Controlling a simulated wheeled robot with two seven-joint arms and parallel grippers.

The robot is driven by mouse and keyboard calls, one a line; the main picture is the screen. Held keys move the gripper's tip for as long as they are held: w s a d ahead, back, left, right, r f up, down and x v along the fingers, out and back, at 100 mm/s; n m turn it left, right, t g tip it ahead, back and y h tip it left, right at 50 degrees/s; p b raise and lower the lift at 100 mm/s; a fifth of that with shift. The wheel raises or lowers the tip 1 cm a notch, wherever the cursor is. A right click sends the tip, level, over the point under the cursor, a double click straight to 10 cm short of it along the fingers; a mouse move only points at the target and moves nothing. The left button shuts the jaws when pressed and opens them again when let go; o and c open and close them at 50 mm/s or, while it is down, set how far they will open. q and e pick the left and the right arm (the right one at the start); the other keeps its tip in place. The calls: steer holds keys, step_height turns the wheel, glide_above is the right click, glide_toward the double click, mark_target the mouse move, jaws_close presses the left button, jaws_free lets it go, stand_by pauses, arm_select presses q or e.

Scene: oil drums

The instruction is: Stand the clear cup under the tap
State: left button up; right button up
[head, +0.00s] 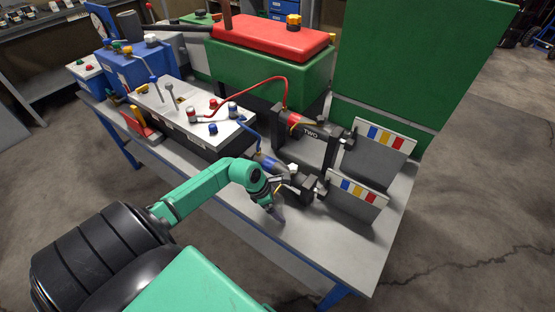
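My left gripper (273,208) points down over the front part of the grey table (350,248). It is small and dark in the head view, and I cannot tell whether its fingers are open or shut. A greyish patch shows at its tip, but I cannot tell whether this is the clear cup or the fingers. I make out no clear cup elsewhere. I cannot single out a tap for certain. The gripper is just left of the dark fittings on the front blue-banded cylinder (271,164). My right gripper is not in view.
A red-banded cylinder marked TWO (311,133) lies behind the blue one. Two grey panels with coloured squares, rear (377,160) and front (352,207), stand at right. A white control box (178,112) and green tank (270,72) stand behind. The front right tabletop is clear.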

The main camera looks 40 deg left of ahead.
arm_select(q)
steer(key=v, duration=1.4)
steer(key=shift+r, duration=0.3)
